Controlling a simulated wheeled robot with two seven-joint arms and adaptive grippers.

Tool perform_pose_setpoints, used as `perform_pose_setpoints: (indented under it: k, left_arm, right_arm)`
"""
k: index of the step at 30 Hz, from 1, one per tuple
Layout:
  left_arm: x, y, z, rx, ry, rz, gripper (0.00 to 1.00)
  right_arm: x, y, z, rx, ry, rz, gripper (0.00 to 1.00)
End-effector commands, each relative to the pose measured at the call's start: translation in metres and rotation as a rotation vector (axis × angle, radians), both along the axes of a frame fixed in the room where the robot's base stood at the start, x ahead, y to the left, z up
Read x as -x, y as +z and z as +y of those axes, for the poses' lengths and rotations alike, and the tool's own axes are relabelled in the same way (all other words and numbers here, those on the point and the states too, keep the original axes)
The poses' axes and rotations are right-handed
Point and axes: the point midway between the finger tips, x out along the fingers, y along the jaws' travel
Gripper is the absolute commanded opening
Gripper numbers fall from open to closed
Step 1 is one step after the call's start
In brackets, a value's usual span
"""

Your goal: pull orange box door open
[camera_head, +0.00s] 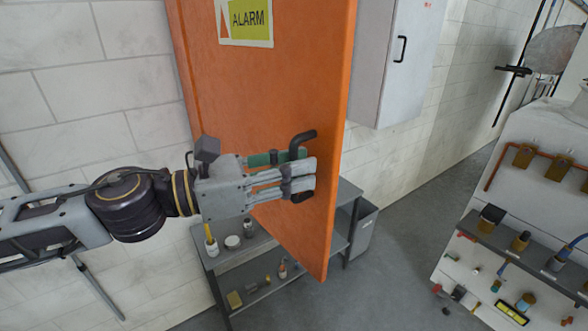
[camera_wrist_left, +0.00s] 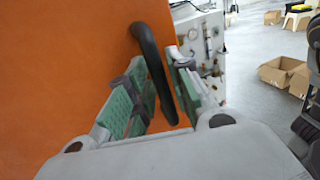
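The orange box door (camera_head: 270,85) with a yellow ALARM label (camera_head: 246,21) stands out from the brick wall at an angle. Its outer face also fills the left of the left wrist view (camera_wrist_left: 55,60). A black bar handle (camera_head: 303,139) is near its free edge. It also shows in the left wrist view (camera_wrist_left: 149,50). My left gripper (camera_head: 292,172) has its fingers on either side of the handle, closed in on it. The fingers hide the handle's middle in the head view. The box interior is hidden. My right gripper is not in view.
A grey shelf table (camera_head: 232,262) with small items stands below the door by the wall. A grey wall cabinet (camera_head: 400,65) hangs to the right. A white machine with fittings (camera_head: 520,230) is at far right. Grey floor (camera_head: 405,215) between is clear.

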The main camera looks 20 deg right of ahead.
Motion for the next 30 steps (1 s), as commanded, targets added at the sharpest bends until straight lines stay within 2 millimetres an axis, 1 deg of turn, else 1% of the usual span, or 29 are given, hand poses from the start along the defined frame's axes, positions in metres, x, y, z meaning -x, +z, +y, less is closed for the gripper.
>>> perform_pose_setpoints:
  k: [11,16,23,30]
  left_arm:
    - [0.001,-0.001,0.001,-0.001,-0.001,0.001,0.21]
    - [0.001,-0.001,0.005,0.000,-0.002,0.001,0.21]
    - [0.001,-0.001,0.019,0.000,0.000,0.002,0.21]
    - [0.002,-0.001,0.037,0.000,0.000,0.001,0.21]
  right_arm:
    - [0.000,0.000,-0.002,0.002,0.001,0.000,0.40]
    - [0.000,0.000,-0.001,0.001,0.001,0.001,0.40]
    - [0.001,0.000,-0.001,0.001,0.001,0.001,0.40]
    - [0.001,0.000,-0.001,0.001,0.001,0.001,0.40]
